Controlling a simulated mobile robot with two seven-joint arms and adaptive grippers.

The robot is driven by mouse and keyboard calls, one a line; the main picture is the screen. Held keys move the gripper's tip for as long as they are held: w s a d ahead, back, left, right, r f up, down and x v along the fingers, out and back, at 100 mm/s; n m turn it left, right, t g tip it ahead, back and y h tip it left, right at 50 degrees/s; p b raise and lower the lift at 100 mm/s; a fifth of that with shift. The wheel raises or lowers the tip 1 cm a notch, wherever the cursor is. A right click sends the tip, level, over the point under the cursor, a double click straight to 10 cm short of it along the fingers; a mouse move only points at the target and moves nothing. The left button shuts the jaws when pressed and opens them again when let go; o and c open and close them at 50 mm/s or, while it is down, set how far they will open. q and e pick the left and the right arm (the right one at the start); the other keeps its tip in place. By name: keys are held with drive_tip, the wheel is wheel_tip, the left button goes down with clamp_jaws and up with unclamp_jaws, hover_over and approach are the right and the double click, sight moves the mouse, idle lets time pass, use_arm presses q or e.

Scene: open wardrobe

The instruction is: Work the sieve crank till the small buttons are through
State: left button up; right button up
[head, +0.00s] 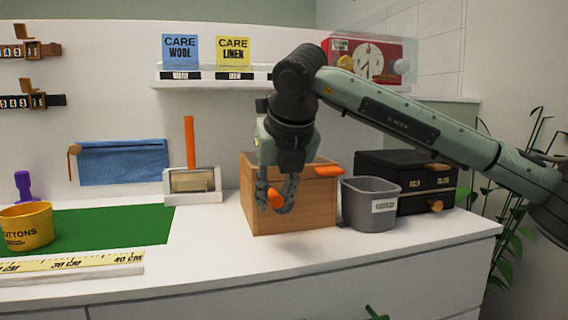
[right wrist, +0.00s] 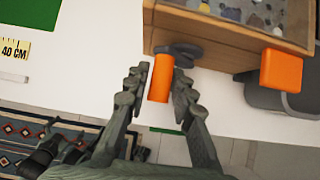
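The sieve is a wooden box (head: 312,205) on the white counter. In the right wrist view its open top (right wrist: 225,41) shows many grey, bluish and brown buttons inside. Its orange crank handle (head: 276,198) sticks out at the front on a dark crank arm (right wrist: 183,50). My right gripper (head: 274,205) reaches down in front of the box. In the right wrist view the handle (right wrist: 161,80) stands between its two fingers, with a narrow gap visible on the left side. The fingers look open around it.
An orange block (head: 333,171) juts from the box's right side, close to a grey bin (head: 369,210). A black box (head: 405,178) stands behind the bin. A yellow buttons tub (head: 25,228) and green mat (head: 120,226) lie left.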

drive_tip(key=d, duration=0.1)
drive_tip(key=w+d, duration=0.1)
drive_tip(key=d, duration=0.1)
drive_tip(key=d+b, duration=0.1)
drive_tip(key=shift+w+d, duration=0.3)
drive_tip(key=shift+d, duration=0.05)
drive_tip(key=shift+a, duration=0.15)
drive_tip(key=shift+s+a+b, duration=0.1)
drive_tip(key=shift+s+a, duration=0.15)
drive_tip(key=shift+a, duration=0.5)
drive_tip(key=shift+s+a+b, duration=0.15)
drive_tip(key=shift+s+a, duration=0.15)
drive_tip(key=shift+a, duration=0.45)
drive_tip(key=shift+s+a+b, duration=0.1)
drive_tip(key=shift+s+a, duration=0.15)
drive_tip(key=shift+a, duration=0.5)
drive_tip(key=shift+d, duration=0.1)
drive_tip(key=shift+w+d+b, duration=0.2)
drive_tip(key=shift+d, duration=0.3)
drive_tip(key=shift+w+d+b, duration=0.15)
drive_tip(key=shift+d, duration=0.3)
drive_tip(key=shift+w+d+f, duration=0.1)
drive_tip(key=shift+w+d, duration=0.15)
drive_tip(key=shift+d, duration=0.45)
drive_tip(key=shift+w+d, duration=0.2)
drive_tip(key=shift+d, duration=0.5)
drive_tip(key=shift+a, duration=0.1)
